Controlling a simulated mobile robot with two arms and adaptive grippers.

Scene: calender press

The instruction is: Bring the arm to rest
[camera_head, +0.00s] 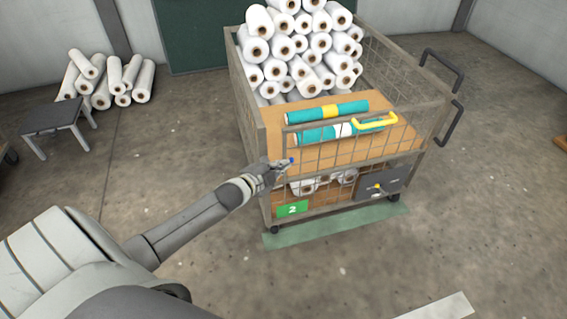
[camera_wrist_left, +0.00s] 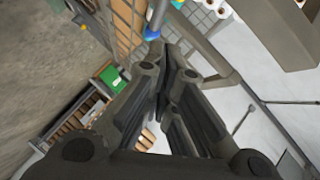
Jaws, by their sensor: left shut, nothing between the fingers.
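My left arm reaches in from the lower left of the head view. My left gripper (camera_head: 284,163) is shut and empty, in front of the near left corner of the wire cart (camera_head: 246,110). I cannot tell whether it touches the cart's mesh. The left wrist view shows the fingers (camera_wrist_left: 165,85) closed together, with the cart's mesh and green label beyond them. My right gripper is in neither view.
The cart holds many white rolls (camera_head: 300,45) and two teal rolls (camera_head: 327,111) on a brown board (camera_head: 400,138). More rolls (camera_head: 105,80) and a small table (camera_head: 55,118) stand at the left. Floor between is clear.

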